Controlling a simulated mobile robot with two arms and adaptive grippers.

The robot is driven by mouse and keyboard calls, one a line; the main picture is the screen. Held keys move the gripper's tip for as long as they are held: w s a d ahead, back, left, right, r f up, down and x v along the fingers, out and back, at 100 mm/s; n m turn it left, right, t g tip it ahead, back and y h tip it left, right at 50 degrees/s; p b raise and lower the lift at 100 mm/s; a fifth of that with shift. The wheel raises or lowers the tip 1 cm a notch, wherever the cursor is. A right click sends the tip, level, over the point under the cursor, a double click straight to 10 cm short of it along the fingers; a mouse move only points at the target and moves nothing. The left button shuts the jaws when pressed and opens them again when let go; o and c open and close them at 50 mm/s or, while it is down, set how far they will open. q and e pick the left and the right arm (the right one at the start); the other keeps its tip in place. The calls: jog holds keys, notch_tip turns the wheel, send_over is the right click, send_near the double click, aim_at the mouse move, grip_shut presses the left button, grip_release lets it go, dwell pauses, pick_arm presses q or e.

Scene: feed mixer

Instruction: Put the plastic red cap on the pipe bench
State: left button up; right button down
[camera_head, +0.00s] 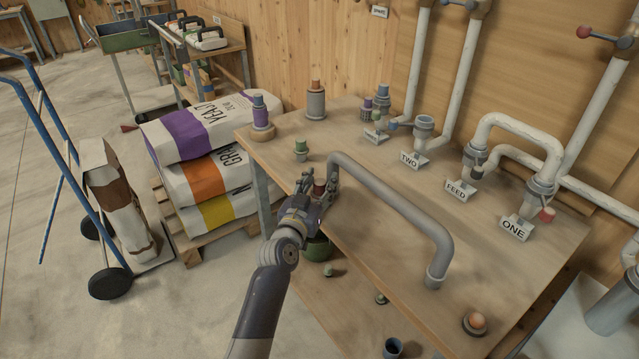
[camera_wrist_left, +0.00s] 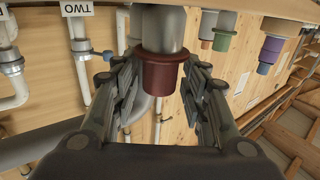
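The dark red cap (camera_wrist_left: 165,73) sits at the end of a grey cylinder (camera_wrist_left: 163,30) in the left wrist view, with its wider flange against the cylinder. In the head view the red cap (camera_head: 319,187) is small and partly hidden by my gripper, close to the front edge of the pipe bench (camera_head: 375,245). My left gripper (camera_head: 320,180) is around the cap, one finger on each side, and looks open. In the left wrist view the left gripper (camera_wrist_left: 164,75) has its fingertips close beside the cap; contact is unclear. My right gripper is not in view.
A bent grey pipe (camera_head: 395,190) arches over the bench just right of my gripper. A green capped piece (camera_head: 302,150) and an orange-capped cylinder (camera_head: 316,100) stand behind. Labelled pipes line the back. Stacked sacks (camera_head: 205,175) are left of the bench.

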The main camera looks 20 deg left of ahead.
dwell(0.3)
pick_arm(q)
jog(key=shift+f+b, duration=0.1)
jog(key=shift+b, duration=0.3)
jog(key=s, duration=1.1)
jog(key=shift+a+r, duration=0.4)
jog(key=shift+a, duration=0.05)
jog(key=shift+w, duration=0.1)
jog(key=s+d+f+g, duration=0.1)
jog(key=s+f+g, duration=0.3)
jog(key=f, duration=0.9)
jog(key=s+d+f+m+g, duration=0.15)
jog(key=s+f, duration=0.35)
jog(key=f, duration=0.7)
jog(key=s+d+f+g, duration=0.1)
jog(key=s+f+g, duration=0.3)
jog(key=f, duration=0.9)
jog(key=s+a+f+g, duration=0.2)
jog(key=s+f+g, duration=0.2)
jog(key=s+f, duration=1.4)
jog(key=s+a+f+g, duration=0.1)
jog(key=s+a+f, duration=0.1)
jog(key=s, duration=0.8)
jog(key=s+a+f+g+y, duration=0.1)
jog(key=s+a+f+g, duration=0.1)
jog(key=s, duration=0.7)
jog(key=shift+s+a, duration=0.3)
jog(key=shift+s, duration=0.05)
